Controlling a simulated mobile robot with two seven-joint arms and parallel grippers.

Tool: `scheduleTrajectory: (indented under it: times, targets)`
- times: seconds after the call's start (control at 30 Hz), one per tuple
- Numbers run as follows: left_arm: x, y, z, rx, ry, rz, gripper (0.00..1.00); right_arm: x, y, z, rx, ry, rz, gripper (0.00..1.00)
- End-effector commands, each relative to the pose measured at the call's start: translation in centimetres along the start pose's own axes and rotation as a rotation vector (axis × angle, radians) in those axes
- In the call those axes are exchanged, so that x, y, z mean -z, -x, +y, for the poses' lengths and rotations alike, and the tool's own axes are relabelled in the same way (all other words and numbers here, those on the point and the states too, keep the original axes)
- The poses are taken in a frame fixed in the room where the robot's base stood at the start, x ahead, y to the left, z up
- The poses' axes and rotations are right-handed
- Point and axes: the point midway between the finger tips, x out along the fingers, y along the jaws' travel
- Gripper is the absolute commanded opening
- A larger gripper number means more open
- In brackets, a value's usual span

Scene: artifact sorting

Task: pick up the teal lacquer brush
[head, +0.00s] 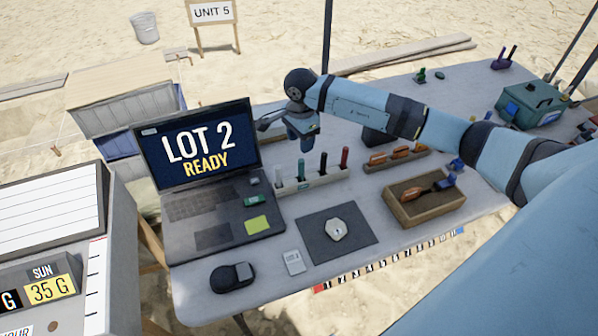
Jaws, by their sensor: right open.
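A light rack (313,182) stands on the table just right of the laptop, with several upright slim tools in it. My left gripper is out of view.
A laptop (195,210) reading "LOT 2 READY" stands left of the rack. A dark mat (315,246) with a pale object (336,229) lies in front. A wooden tray (440,203) and a rack of orange-handled tools (377,159) are to the right.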

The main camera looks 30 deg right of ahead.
Motion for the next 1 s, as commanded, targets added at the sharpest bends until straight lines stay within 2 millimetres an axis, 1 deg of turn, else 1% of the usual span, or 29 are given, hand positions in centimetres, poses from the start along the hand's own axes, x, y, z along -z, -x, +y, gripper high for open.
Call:
scheduleTrajectory:
  times: [0.03, 0.1, 0.2, 0.3, 0.5, 0.57, 0.7, 0.8, 1.0]
  targets:
    - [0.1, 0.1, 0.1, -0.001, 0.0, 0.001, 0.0, -0.1, -1.1, 0.1, -0.004, -0.002, -0.001, 0.49]
    - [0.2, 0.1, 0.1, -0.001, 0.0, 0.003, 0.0, -0.1, -2.4, 0.1, -0.004, -0.002, -0.002, 0.49]
    - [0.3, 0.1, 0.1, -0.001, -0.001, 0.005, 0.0, -0.1, -3.9, 0.0, -0.001, -0.001, -0.003, 0.49]
    - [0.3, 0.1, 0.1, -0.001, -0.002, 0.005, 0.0, -0.1, -4.8, 0.0, -0.001, -0.002, -0.003, 0.49]
    - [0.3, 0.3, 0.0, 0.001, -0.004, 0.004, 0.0, -0.1, -5.8, 0.1, -0.001, -0.001, -0.004, 0.49]
    - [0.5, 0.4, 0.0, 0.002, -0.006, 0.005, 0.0, -0.1, -6.6, 0.3, -0.003, -0.001, -0.004, 0.49]
    - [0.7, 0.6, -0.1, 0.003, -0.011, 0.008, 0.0, 0.0, -8.8, 0.4, -0.003, -0.002, -0.004, 0.49]
    - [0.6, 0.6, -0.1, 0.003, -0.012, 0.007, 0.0, 0.0, -9.9, 0.3, -0.001, -0.002, -0.004, 0.49]
    - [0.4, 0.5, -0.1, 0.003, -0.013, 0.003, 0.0, 0.1, -10.2, 0.3, 0.001, -0.001, -0.003, 0.49]
